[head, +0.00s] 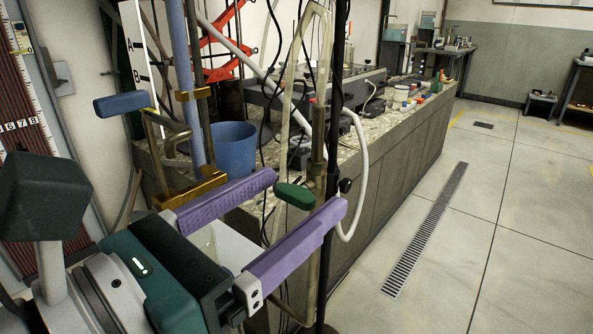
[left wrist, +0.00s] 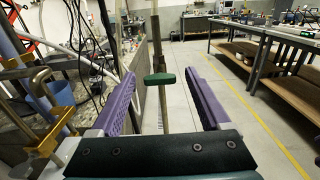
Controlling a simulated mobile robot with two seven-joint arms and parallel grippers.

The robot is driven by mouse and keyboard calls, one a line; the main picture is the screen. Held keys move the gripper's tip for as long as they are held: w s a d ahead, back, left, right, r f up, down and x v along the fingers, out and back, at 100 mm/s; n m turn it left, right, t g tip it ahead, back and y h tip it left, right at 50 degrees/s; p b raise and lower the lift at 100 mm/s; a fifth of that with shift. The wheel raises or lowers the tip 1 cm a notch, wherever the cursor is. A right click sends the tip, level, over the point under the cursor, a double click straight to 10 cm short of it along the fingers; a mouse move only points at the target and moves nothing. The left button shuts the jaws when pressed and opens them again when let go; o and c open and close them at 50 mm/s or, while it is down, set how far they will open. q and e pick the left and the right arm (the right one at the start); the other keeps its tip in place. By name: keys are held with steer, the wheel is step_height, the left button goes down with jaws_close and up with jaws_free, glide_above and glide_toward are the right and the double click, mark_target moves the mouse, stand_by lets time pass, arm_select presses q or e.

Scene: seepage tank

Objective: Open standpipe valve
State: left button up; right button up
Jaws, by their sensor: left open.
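A green valve handle (head: 295,196) sits on a slim vertical standpipe (head: 318,150) in front of the stone-topped bench. In the left wrist view the handle (left wrist: 160,79) shows as a green bar lying crosswise in front of the pipe, near the picture's middle. My left gripper (head: 309,192) is open, with its two purple fingers spread wide. The handle appears between the fingertips in both views, with a gap on each side in the left wrist view (left wrist: 160,75). I cannot tell whether the handle is fully between the fingers in depth. My right gripper is not in view.
A blue-handled lever (head: 122,104) on a brass fitting and a blue bucket (head: 235,149) stand left of the standpipe. Black cables and a white hose (head: 361,190) hang close to the pipe. The floor (head: 500,230) to the right is clear, with a drain grate (head: 428,230).

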arm_select(q)
jaws_close()
stand_by(0.8)
